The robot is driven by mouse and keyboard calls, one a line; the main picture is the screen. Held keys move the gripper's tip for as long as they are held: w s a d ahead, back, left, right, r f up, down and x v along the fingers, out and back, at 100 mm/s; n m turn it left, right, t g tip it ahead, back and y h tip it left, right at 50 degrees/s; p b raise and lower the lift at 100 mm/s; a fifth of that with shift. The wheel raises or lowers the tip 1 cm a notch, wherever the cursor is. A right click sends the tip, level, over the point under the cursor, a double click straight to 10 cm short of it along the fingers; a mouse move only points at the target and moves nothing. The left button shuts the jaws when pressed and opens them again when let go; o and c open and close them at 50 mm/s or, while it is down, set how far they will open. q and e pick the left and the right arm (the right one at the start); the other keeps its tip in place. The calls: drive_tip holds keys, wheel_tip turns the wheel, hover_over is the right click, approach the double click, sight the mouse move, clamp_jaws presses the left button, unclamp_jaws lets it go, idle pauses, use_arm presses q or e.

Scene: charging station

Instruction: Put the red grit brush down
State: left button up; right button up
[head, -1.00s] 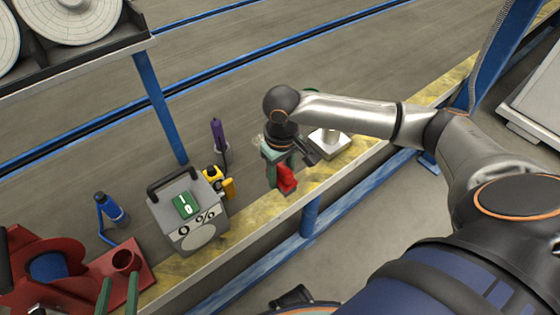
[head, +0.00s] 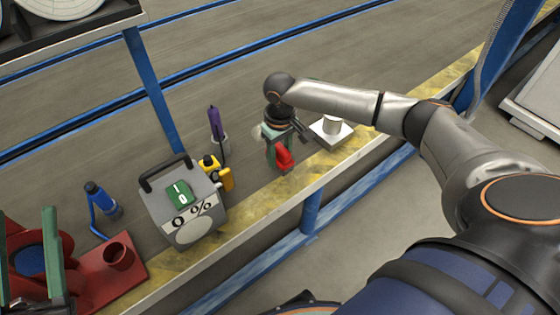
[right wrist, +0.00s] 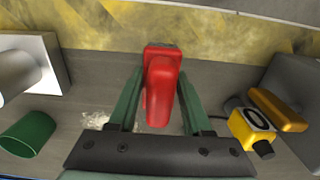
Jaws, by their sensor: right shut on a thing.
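The red grit brush (head: 284,160) is at the yellow-striped front edge of the grey bench (head: 252,205). My right gripper (head: 276,152) points down and is shut on it. In the right wrist view the brush (right wrist: 160,90) sits between the two green fingers, its far end over the grey surface by the yellow strip. I cannot tell whether its underside touches the bench.
A white block with a cylinder (head: 331,130) stands just right of the brush. Left of it are a yellow device (head: 216,172), a purple bottle (head: 215,125), a grey box with a handle (head: 185,212) and a blue bottle (head: 103,200). A green cup (right wrist: 26,134) lies in the wrist view.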

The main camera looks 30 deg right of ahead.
sight(280, 163)
drive_tip(key=shift+w+d+f, duration=0.1)
wheel_tip(280, 163, down, 2)
drive_tip(key=shift+w+d+f+b, duration=0.1)
drive_tip(key=shift+w+f+b, duration=0.05)
drive_tip(key=shift+b, duration=0.6)
drive_tip(key=shift+f+b, duration=0.3)
drive_tip(key=shift+f, duration=0.35)
use_arm(q)
drive_tip(key=s+r+m+h, duration=0.3)
drive_tip(key=h, duration=0.1)
drive_tip(key=shift+s+d, duration=0.2)
drive_tip(key=shift+d, duration=0.1)
use_arm(e)
drive_tip(key=o, duration=1.2)
drive_tip(key=shift+f, duration=0.1)
